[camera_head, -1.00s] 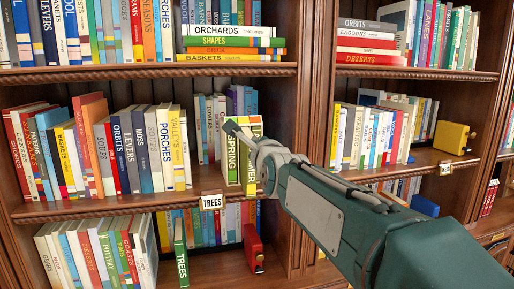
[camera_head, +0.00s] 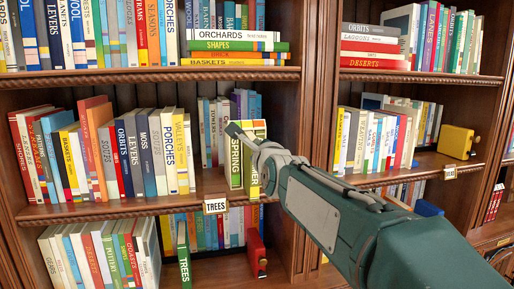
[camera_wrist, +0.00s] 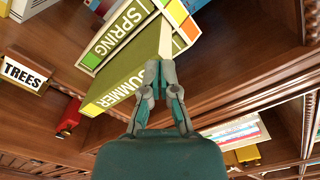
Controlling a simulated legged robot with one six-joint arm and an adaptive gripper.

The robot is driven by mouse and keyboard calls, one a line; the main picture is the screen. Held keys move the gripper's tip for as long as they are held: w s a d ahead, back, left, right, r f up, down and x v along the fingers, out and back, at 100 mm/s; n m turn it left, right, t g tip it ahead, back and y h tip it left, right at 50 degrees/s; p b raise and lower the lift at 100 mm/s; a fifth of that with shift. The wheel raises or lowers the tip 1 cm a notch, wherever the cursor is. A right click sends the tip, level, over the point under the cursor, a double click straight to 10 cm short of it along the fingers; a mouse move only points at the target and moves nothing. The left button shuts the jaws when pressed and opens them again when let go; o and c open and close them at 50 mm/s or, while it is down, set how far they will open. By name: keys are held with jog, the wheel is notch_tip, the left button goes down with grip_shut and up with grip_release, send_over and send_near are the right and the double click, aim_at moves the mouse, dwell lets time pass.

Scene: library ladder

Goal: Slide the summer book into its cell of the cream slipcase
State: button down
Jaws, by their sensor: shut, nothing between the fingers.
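The summer book (camera_wrist: 125,88), olive green with a yellow band and its name on the spine, is right of the spring book (camera_head: 235,163) in the head view, partly hidden by my gripper. The spring book is also olive green and shows above it in the wrist view (camera_wrist: 120,35). My gripper (camera_wrist: 160,66) is shut and empty, its fingertips at the summer book's edge; I cannot tell whether they touch it. Coloured squares on a pale border (camera_wrist: 176,14) lie beside the books, perhaps part of the cream slipcase; its cells are not clear.
A white TREES label (camera_head: 215,206) hangs on the shelf edge left of the two books. Leaning books (camera_head: 105,155) fill the shelf's left side. A wooden upright (camera_head: 318,110) stands close on the right. A red object (camera_head: 256,253) sits on the shelf below.

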aim_at(249, 138)
jog(key=shift+x, duration=4.3)
dwell(0.8)
jog(key=shift+f, duration=0.1)
